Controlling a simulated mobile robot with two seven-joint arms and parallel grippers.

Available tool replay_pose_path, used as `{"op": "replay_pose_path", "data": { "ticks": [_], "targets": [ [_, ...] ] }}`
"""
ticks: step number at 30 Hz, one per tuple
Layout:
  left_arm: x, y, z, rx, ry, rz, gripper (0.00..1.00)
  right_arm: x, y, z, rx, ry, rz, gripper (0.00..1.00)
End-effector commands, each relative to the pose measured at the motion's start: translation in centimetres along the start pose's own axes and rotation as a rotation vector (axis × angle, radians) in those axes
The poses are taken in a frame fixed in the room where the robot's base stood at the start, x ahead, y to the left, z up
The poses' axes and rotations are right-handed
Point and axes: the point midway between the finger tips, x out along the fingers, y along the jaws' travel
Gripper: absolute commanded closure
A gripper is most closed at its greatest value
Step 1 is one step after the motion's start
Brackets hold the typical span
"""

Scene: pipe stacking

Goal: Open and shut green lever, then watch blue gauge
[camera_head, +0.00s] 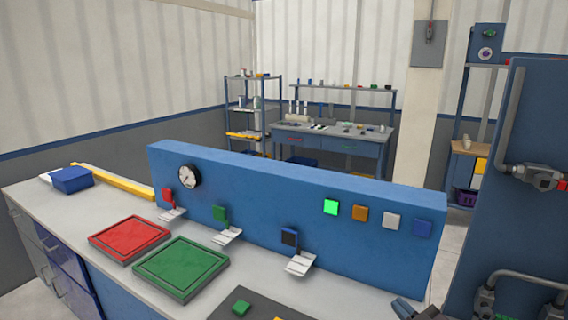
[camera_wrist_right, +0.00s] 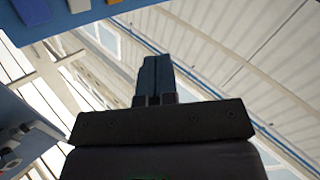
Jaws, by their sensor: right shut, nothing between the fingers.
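A green lever (camera_head: 219,213) sits on the front of the long blue panel (camera_head: 330,248), with a pale plate (camera_head: 228,236) below it. A round white gauge (camera_head: 189,176) with a dark rim is on the panel's upper left. Another dial (camera_head: 486,54) is on a blue box in the far right background; its reading is too small to tell. My right gripper (camera_head: 404,309) shows only partly at the bottom edge, right of the levers and apart from them. In the right wrist view its fingers (camera_wrist_right: 155,80) are together and empty. My left gripper is not in view.
A lit green button (camera_head: 330,207) is on the panel. Red (camera_head: 130,238) and green (camera_head: 182,267) trays lie on the counter in front. A pipe cabinet (camera_head: 500,220) stands at right.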

Motion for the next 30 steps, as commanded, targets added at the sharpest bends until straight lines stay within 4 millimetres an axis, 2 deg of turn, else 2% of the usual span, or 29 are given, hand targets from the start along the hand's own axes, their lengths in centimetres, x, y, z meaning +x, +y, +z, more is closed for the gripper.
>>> {"op": "replay_pose_path", "data": {
  "ticks": [6,13,18,21,30],
  "targets": [
    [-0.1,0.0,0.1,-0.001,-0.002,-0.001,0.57,-4.7,0.1,1.4,0.127,-0.213,0.285,1.00],
    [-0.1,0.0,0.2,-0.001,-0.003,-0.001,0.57,-11.7,-1.3,4.0,0.253,-0.571,0.437,1.00],
    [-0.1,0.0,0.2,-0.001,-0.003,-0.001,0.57,-17.4,-4.0,5.2,0.344,-0.858,0.426,1.00],
    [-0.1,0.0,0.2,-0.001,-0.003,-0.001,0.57,-20.1,-5.5,5.4,0.383,-0.984,0.388,1.00],
    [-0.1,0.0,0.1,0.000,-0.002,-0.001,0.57,-25.2,-8.8,4.7,0.457,-1.205,0.258,1.00]
  ]
}}
